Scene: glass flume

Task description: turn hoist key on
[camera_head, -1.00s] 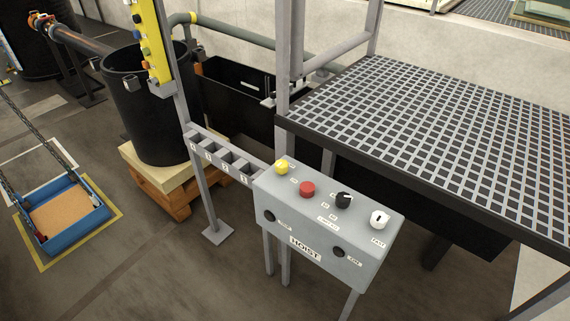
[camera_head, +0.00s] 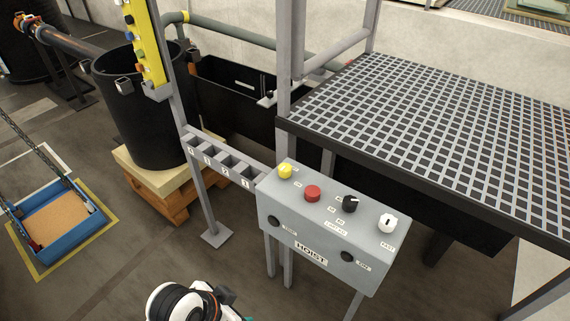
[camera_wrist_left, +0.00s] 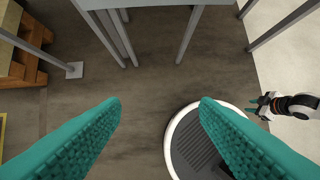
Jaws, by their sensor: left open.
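A grey hoist control box (camera_head: 312,215) labelled HOIST stands on legs in the head view. Its top carries a yellow button (camera_head: 285,171), a red button (camera_head: 312,193), a black knob (camera_head: 350,203) and a white knob (camera_head: 387,223) with a dark mark. I cannot tell which control is the key. Two dark round fittings are on its front face. My left gripper (camera_wrist_left: 160,103) is open and empty, its teal fingers above the floor, apart from the box. Its wrist enters the head view low, below the box. My right gripper (camera_wrist_left: 258,108) is small in the left wrist view; its opening is unclear.
A grated platform (camera_head: 450,130) stands close behind and right of the box. A slotted rail (camera_head: 220,160) and a post with a yellow pendant (camera_head: 143,40) adjoin its left. A black barrel (camera_head: 150,110) stands on a pallet.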

